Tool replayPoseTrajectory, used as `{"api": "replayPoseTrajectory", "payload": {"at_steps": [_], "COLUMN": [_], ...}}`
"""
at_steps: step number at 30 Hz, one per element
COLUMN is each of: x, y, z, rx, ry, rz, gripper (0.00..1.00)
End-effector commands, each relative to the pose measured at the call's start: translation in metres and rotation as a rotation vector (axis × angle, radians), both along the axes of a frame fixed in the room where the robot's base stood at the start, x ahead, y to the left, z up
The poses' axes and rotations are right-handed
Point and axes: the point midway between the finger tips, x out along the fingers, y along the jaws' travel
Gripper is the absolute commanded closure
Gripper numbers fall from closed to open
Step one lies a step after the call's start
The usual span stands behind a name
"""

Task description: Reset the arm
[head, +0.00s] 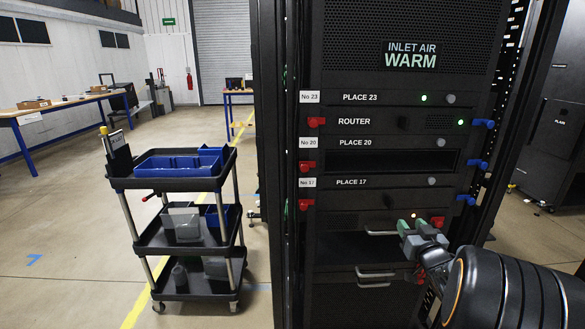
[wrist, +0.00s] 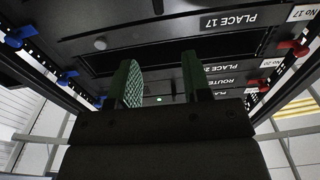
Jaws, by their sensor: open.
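My gripper (head: 408,234) is in front of the lower part of the black rack, just below the PLACE 17 panel (head: 385,182). In the wrist view its two green-padded fingers (wrist: 162,85) stand apart with nothing between them. The PLACE 17 label also shows upside down in the wrist view (wrist: 228,22), beyond the fingers. My dark arm comes in from the lower right in the head view. A drawer handle (head: 380,233) is just left of the fingers; I cannot tell whether they touch it.
The rack holds a ROUTER unit (head: 385,121) and an open slot under PLACE 20 (head: 400,161). Red latches (head: 306,166) and blue latches (head: 476,164) stick out at its sides. A black cart (head: 180,183) with blue bins stands left. Floor lies open beyond the cart.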

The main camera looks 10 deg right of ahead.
Motion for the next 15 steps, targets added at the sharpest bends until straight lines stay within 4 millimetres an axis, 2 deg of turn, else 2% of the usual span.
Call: {"api": "replayPoseTrajectory", "payload": {"at_steps": [2, 5, 7, 9, 11, 14, 15], "x": [-0.001, -0.007, -0.020, -0.038, -0.053, -0.078, -0.088], "y": [-0.005, -0.020, -0.033, -0.038, -0.032, -0.003, 0.013], "z": [-0.008, -0.033, -0.058, -0.074, -0.079, -0.075, -0.070], "rx": [-0.020, -0.020, -0.002, 0.023, 0.048, 0.097, 0.117], "ry": [0.050, 0.181, 0.320, 0.469, 0.599, 0.809, 0.889], "rz": [-0.029, -0.121, -0.213, -0.303, -0.355, -0.391, -0.394], "gripper": [0.55, 0.55, 0.55, 0.55, 0.55, 0.55, 0.55]}}
